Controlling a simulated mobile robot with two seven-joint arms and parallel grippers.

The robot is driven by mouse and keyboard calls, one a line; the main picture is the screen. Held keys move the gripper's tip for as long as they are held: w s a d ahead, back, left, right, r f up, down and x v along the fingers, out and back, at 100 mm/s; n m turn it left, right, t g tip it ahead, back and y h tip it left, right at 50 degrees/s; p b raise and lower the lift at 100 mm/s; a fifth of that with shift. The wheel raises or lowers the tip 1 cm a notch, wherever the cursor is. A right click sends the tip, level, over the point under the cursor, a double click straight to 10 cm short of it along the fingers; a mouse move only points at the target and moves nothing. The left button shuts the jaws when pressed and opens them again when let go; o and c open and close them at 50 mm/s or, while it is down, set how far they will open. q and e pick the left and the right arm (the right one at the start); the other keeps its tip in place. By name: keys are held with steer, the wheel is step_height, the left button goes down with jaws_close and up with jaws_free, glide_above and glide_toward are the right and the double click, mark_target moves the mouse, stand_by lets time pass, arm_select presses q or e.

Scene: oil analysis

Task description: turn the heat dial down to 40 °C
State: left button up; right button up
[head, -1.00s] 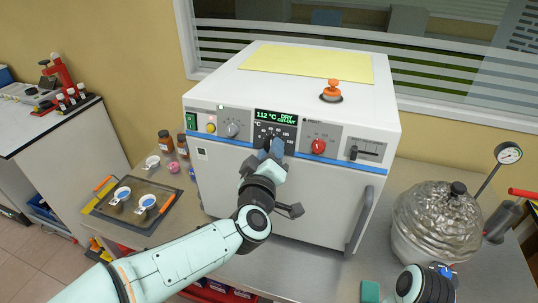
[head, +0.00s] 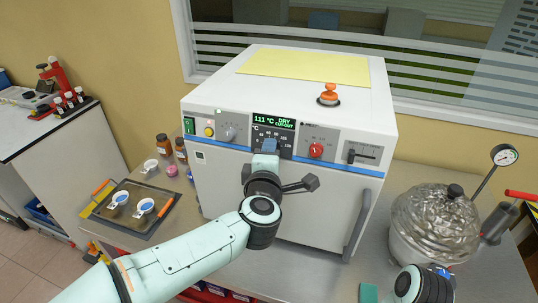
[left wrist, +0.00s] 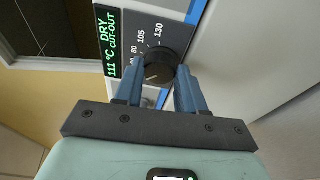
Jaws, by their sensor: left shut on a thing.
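The heat dial is a round black knob (left wrist: 157,66) on the oven's front panel, with a printed °C scale around it that includes 105 and 130. In the left wrist view my left gripper (left wrist: 160,75) has its two blue fingers on either side of the knob, shut on it. In the head view the left gripper (head: 265,150) covers most of the dial. I cannot read the dial's pointer. The green display (head: 273,121) above it reads 111 °C, DRY, CUT-OUT. The right gripper's fingers do not show.
The white oven (head: 290,195) stands on a grey bench. A red dial (head: 316,151) and a slider (head: 362,153) are right of the heat dial. A yellow knob (head: 209,132) and a grey dial (head: 228,134) are left. A domed vessel (head: 433,215) stands at right.

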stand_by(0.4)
arm_select(q)
steer(key=o, duration=1.1)
steer(key=shift+c, duration=0.2)
steer(key=s+a+r+b, duration=0.1)
steer(key=s+r, duration=0.1)
steer(key=s, duration=1.1)
steer(key=shift+a, duration=0.15)
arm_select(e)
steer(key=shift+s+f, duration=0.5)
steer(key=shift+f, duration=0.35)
arm_select(q)
steer(key=shift+r, duration=0.1)
